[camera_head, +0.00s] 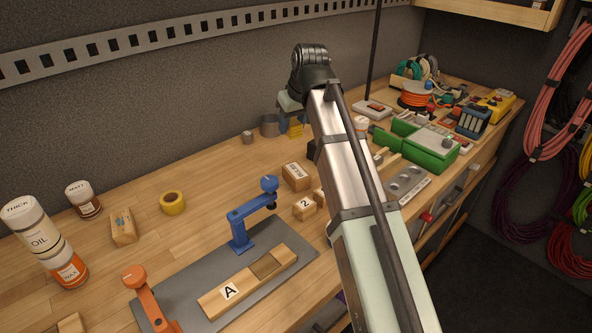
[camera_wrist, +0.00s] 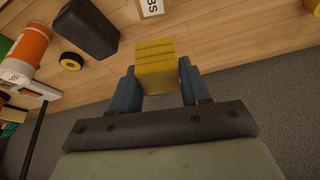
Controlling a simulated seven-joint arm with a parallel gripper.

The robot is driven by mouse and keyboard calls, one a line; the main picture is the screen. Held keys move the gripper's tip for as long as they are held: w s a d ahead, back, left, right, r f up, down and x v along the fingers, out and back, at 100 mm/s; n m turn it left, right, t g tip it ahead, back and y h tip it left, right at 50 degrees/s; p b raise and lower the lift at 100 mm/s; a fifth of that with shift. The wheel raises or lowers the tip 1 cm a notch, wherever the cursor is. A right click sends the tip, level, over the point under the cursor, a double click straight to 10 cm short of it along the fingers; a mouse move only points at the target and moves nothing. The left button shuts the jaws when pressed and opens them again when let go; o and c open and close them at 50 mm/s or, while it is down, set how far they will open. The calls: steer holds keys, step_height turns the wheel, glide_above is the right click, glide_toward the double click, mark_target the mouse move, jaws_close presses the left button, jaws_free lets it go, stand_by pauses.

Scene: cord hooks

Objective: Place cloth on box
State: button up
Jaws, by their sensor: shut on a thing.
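A yellow folded cloth (camera_wrist: 154,52) is between the two blue fingers of my gripper (camera_wrist: 157,82) in the wrist view; the gripper is shut on it. In the head view the yellow cloth (camera_head: 295,131) shows just below my gripper (camera_head: 291,118), near the back wall. A small brown box with a white label (camera_head: 296,177) stands on the bench, nearer the camera than my gripper. Its label, ending in "BS", shows at the top edge of the wrist view (camera_wrist: 151,7), apart from the cloth. Most of the box is cut off there.
A black block (camera_wrist: 88,28) stands beside the box. A blue clamp (camera_head: 245,215), a wooden block marked 2 (camera_head: 305,208) and a yellow tape roll (camera_head: 172,202) are nearer. Bare bench lies left of the box.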

steer(key=shift+s+d+f+m, duration=0.4)
steer(key=shift+s+d+f, duration=0.05)
steer(key=shift+s, duration=0.25)
steer(key=shift+d+m+h, duration=0.1)
steer(key=shift+m+h, duration=0.3)
steer(key=shift+m, duration=0.1)
steer(key=shift+f, duration=0.2)
glide_toward(294, 167)
steer(key=shift+x, duration=2.7)
steer(key=shift+f, duration=0.2)
steer(key=o, duration=1.1)
steer(key=shift+c, duration=0.2)
steer(key=shift+r, duration=0.15)
steer(key=v, duration=1.2)
steer(key=shift+s, duration=0.2)
